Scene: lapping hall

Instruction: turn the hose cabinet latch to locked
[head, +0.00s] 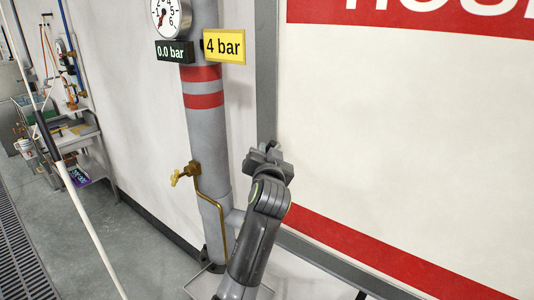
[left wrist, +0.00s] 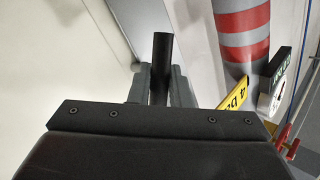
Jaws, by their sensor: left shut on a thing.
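The hose cabinet (head: 400,120) fills the right of the head view as a white panel with red bands, a grey frame and cut-off lettering at the top. My left gripper (head: 268,155) is at the cabinet's left frame edge. In the left wrist view the same gripper (left wrist: 159,88) is shut on a dark upright bar, the latch handle (left wrist: 162,50), which stands between its two fingers. In the head view the gripper hides the latch. I cannot tell any lock marking. My right gripper is in neither view.
A grey pipe (head: 208,130) with red bands stands just left of the gripper. It carries a gauge (head: 168,16), a 0.0 bar display (head: 174,52), a yellow 4 bar sign (head: 224,46) and a brass valve (head: 184,173). A cluttered shelf (head: 85,140) stands far left.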

